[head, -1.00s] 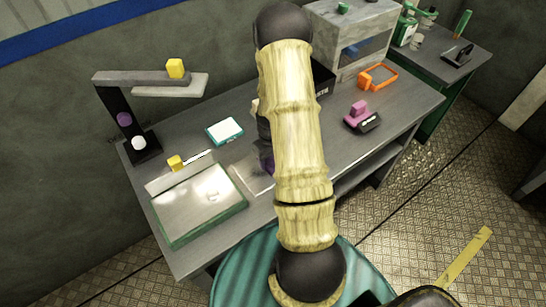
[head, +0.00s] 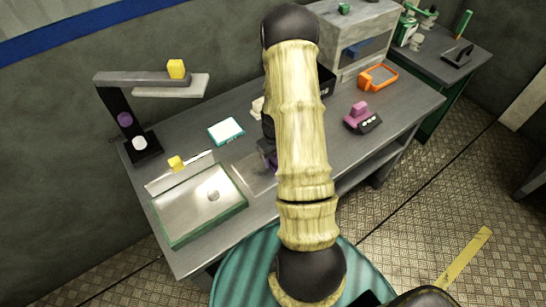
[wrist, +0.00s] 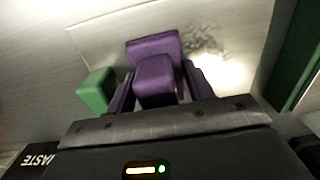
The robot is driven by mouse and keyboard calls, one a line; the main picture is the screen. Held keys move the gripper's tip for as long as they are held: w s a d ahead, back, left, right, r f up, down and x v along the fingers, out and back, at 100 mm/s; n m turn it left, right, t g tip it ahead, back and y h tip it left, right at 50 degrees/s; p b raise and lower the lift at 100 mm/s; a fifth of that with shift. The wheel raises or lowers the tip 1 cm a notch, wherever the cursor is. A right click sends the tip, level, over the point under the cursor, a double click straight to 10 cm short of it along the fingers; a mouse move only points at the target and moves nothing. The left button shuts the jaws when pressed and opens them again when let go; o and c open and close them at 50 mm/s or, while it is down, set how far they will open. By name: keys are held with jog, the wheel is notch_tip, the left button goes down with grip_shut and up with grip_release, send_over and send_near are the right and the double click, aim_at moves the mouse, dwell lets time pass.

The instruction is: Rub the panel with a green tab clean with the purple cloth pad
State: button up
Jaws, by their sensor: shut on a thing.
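My gripper (wrist: 160,88) is shut on the purple cloth pad (wrist: 153,47), holding it by its block-shaped grip. The pad is over the pale metallic panel (wrist: 105,35); I cannot tell whether it touches. A dark speckled smudge (wrist: 205,42) shows on the panel just right of the pad in the wrist view. The green tab (wrist: 96,90) stands left of the gripper there. In the head view, the panel (head: 250,172) is partly hidden behind my arm, and only a bit of purple (head: 270,158) shows at my gripper. The green tab is hidden there.
A green-rimmed tray (head: 240,205) lies left of the panel, near a yellow tab (head: 175,162). A white and teal pad (head: 226,131) lies behind. A dark stand (head: 130,125) is at the left. A purple-topped black block (head: 363,118) and orange frame (head: 378,77) are right.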

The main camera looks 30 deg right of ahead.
jog(key=shift+a, duration=0.2)
jog(key=shift+a+f, duration=0.1)
jog(key=shift+a, duration=0.65)
jog(key=shift+s, duration=0.1)
jog(key=shift+d, duration=0.15)
jog(key=shift+d, duration=0.8)
jog(key=shift+a, duration=0.2)
jog(key=shift+a, duration=0.75)
jog(key=shift+d, duration=0.15)
